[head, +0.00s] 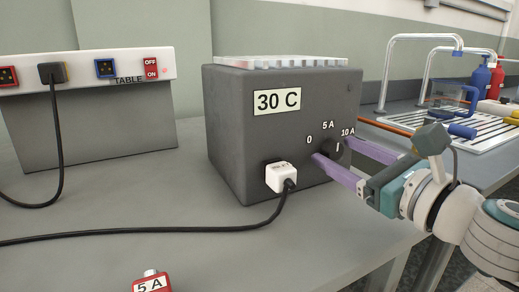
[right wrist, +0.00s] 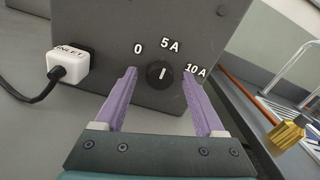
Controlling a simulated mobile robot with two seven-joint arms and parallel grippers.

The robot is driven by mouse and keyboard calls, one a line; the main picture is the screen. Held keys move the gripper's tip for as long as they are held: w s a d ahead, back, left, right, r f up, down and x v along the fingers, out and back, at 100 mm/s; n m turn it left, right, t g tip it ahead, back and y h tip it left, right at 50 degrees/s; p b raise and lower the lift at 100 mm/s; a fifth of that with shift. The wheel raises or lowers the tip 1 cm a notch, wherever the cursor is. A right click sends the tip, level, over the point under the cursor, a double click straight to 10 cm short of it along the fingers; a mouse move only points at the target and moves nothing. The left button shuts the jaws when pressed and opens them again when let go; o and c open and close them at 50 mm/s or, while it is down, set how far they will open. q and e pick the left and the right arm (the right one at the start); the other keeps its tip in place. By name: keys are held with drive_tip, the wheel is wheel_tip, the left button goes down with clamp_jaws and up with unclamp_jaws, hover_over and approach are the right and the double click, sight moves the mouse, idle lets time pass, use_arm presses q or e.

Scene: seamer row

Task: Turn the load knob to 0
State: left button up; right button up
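The load knob (right wrist: 158,74) is a small black round dial with a white mark on the front of the dark grey box (head: 230,120). It shows in the head view (head: 338,147) too. Its mark points about straight up, towards the 5 A label (right wrist: 169,44). The 0 label (right wrist: 138,48) is to its left and the 10 A label (right wrist: 195,70) to its right. My right gripper (right wrist: 158,80) is open, its two purple fingers on either side of the knob and apart from it. My left gripper is in neither view.
A white inlet plug (head: 281,177) with a black cable sits in the box's front, left of my right gripper. A TABLE socket panel (head: 90,68) with a red switch stands at the left. A red 5 A block (head: 151,283) lies at the front edge. A sink area is at right.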

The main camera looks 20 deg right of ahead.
clamp_jaws()
idle(0.3)
drive_tip(key=shift+n, duration=0.3)
drive_tip(key=n+b, duration=0.1)
drive_tip(key=n, duration=0.4)
drive_tip(key=shift+n, duration=0.3)
drive_tip(key=n, duration=0.5)
drive_tip(key=shift+a+n+b, duration=0.1)
drive_tip(key=shift+n+b, duration=0.2)
idle(0.3)
drive_tip(key=shift+o, duration=0.4)
unclamp_jaws()
